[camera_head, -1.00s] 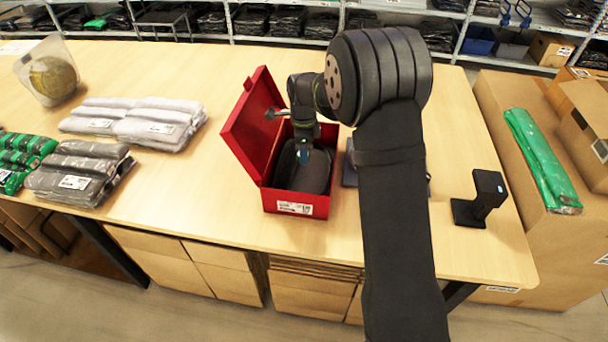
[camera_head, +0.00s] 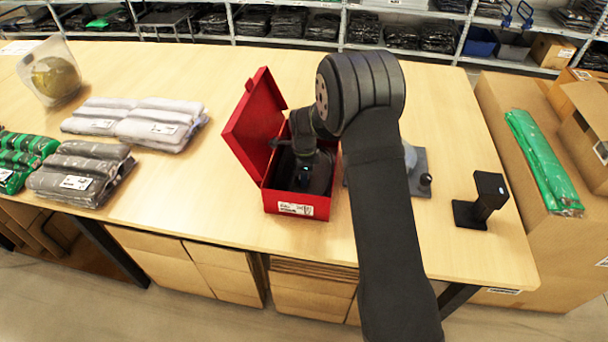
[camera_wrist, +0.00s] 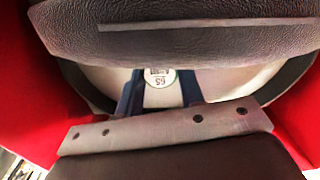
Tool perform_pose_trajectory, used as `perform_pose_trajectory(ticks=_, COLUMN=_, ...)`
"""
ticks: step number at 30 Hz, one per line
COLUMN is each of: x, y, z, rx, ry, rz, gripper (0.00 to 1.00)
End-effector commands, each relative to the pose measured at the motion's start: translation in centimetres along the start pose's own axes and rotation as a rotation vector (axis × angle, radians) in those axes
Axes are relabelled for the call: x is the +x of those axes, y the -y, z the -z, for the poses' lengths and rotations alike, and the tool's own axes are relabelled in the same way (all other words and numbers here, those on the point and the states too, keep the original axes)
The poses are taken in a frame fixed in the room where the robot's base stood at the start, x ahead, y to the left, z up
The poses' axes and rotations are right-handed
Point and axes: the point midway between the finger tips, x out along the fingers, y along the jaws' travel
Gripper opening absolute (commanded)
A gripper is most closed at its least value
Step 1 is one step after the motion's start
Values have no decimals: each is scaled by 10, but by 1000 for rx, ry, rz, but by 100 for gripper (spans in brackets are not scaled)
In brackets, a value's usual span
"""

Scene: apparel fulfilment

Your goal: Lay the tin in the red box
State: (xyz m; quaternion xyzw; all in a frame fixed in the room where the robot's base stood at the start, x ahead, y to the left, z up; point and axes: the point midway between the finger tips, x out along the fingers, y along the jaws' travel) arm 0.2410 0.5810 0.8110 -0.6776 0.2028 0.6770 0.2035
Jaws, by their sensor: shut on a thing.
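The red box (camera_head: 271,199) stands on the table with its lid (camera_head: 252,118) open to the left. My gripper (camera_head: 303,180) reaches down into it; its two blue fingers (camera_wrist: 160,92) show in the wrist view. A small round pale face marked "65" (camera_wrist: 160,77) shows between the fingers and looks like the tin, held in the jaws. The rest of it is hidden, and I cannot tell whether it touches what lies below. A dark leather-like item (camera_wrist: 190,40) with a pale inner surface fills much of the box.
Red walls (camera_wrist: 25,100) rise close on both sides of my gripper. A grey plate (camera_head: 418,180) with a small knob and a black stand (camera_head: 480,200) are to the right. Folded grey packs (camera_head: 140,120) lie to the left. Table between packs and box is clear.

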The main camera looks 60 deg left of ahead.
Motion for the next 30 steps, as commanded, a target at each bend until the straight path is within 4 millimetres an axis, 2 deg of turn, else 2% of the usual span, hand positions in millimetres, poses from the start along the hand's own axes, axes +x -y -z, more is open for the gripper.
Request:
perform_pose_trajectory(ticks=2, x=3, y=0, z=0, rx=0, ry=0, rz=-1, gripper=13)
perform_pose_trajectory(ticks=3, x=3, y=0, z=0, rx=0, ry=0, rz=-1, gripper=39)
perform_pose_trajectory(ticks=6, x=3, y=0, z=0, rx=0, ry=0, rz=-1, gripper=57)
perform_pose_trajectory(ticks=17, x=-3, y=0, z=0, rx=0, ry=0, rz=1, gripper=57)
perform_pose_trajectory(ticks=20, x=-16, y=0, z=0, rx=0, ry=0, rz=1, gripper=57)
perform_pose_trajectory(ticks=30, x=-88, y=1, z=0, rx=0, ry=1, rz=3, gripper=57)
